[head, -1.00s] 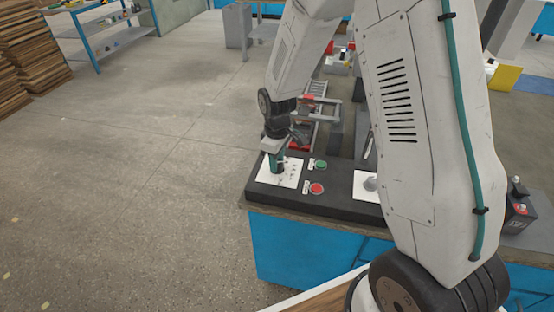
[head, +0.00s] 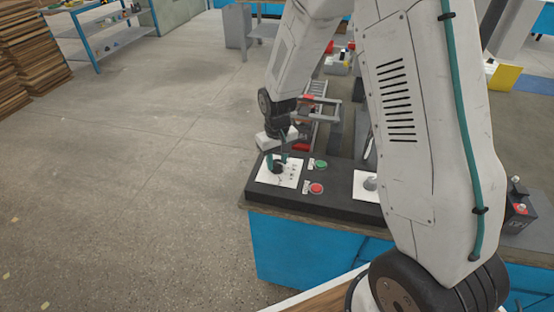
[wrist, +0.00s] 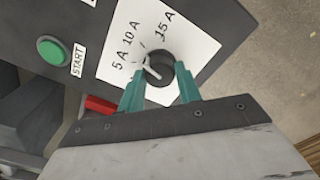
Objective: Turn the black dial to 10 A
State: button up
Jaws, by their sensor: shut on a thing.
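The black dial (wrist: 159,67) sits on a white plate (wrist: 185,40) marked 5 A, 10 A and 15 A. In the wrist view its white pointer mark is on the left side, toward the 5 A and 10 A labels; its exact setting is hard to tell. My gripper (wrist: 160,72) has its teal fingers on either side of the dial, shut on it. In the head view my gripper (head: 277,164) is over the white plate (head: 291,179) at the panel's left end, and the dial is small and dark between the fingers.
The dark control panel (head: 330,198) lies on a blue bench (head: 285,245). A green START button (wrist: 53,50) and a red button (head: 317,188) are beside the dial plate. Open floor (head: 130,190) is at the left.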

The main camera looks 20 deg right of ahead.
aim_at(277, 162)
jog(key=shift+m, duration=0.8)
jog(key=shift+w, duration=0.1)
jog(key=o, duration=1)
jog(key=shift+d, duration=0.1)
jog(key=shift+r, duration=0.1)
notch_tip(277, 162, up, 8)
jog(key=shift+f, duration=0.15)
